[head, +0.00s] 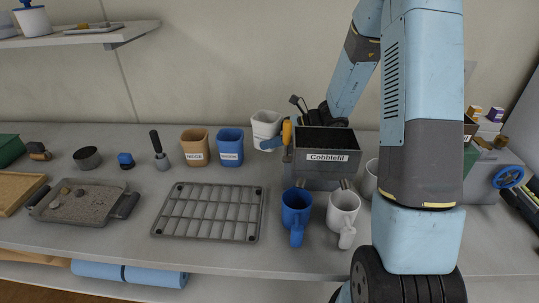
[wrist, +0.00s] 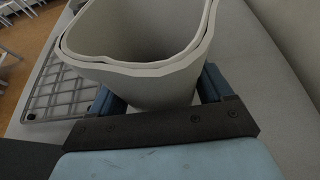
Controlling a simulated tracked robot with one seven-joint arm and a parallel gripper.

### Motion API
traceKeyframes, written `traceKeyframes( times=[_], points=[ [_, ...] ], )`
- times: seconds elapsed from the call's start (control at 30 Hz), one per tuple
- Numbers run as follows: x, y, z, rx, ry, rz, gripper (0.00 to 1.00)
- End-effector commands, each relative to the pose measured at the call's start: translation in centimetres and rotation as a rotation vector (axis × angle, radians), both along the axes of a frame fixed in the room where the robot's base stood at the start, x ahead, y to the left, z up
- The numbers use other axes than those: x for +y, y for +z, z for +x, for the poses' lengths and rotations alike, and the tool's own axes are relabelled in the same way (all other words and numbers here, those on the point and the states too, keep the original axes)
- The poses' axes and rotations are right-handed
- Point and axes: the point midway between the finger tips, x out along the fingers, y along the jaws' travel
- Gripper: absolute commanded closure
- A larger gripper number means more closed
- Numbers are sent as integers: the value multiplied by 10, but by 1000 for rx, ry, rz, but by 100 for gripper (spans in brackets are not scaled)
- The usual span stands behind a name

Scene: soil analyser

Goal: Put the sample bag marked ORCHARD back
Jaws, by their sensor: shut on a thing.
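A white sample bag (head: 266,124) with a thick, folded-looking rim is at the back of the bench, left of the Cobblefil box. My gripper (head: 270,143) is shut on it. In the wrist view the open-topped bag (wrist: 150,85) is between the two blue fingers of my gripper (wrist: 160,95). No marking shows on it, so I cannot tell if it reads ORCHARD. I cannot tell whether its base touches the bench. An orange bag (head: 195,142) and a blue bag (head: 230,141) stand upright to its left, with labels too small to read surely.
A grey rack (head: 208,211) lies in front of the bags. The Cobblefil box (head: 313,165) stands right of the white bag, with an orange-handled tool (head: 287,134) beside it. A blue mug (head: 296,208) and a white mug (head: 343,211) stand in front. A stone tray (head: 82,210) lies left.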

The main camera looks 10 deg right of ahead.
Motion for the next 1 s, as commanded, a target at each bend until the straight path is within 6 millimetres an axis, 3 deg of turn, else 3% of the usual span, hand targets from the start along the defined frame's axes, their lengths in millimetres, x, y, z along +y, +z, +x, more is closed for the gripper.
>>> traceKeyframes(
  times=[0.1, 0.37, 0.67, 1.0],
  points=[
    [-5, -17, 1, 3, -9, 0, 57],
    [-8, -31, 2, 1, -13, 0, 57],
    [-8, -65, 2, 1, -12, 1, 57],
    [-7, -69, 2, 0, -12, 0, 57]
  ],
)
